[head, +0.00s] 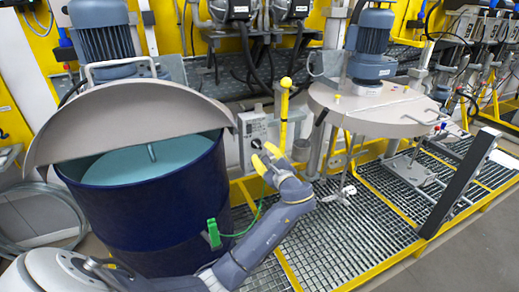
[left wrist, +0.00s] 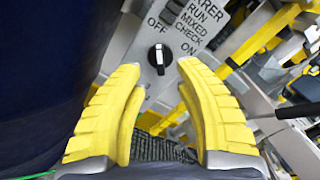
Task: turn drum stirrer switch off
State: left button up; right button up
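The drum stirrer switch is a black rotary knob (left wrist: 159,58) with a white mark, on a grey control box (head: 252,137) beside the blue drum (head: 150,215). In the left wrist view, the label OFF is at the knob's upper left and ON at its right. I cannot tell surely which label the knob points to. My left gripper (head: 265,157) is open, its yellow fingers (left wrist: 158,72) apart and pointing at the box. In the wrist view the knob shows between the fingertips; contact is not visible. My right gripper is not in view.
A tilted grey lid (head: 130,105) covers part of the drum. A yellow-topped lever (head: 284,115) stands just right of the box. A round grey lid with a blue motor (head: 372,45) is further right, above the metal grating (head: 330,240). A green clamp (head: 213,235) grips the drum's side.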

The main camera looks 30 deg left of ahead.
pick_arm(q)
jog(key=v, duration=0.6)
dwell(0.5)
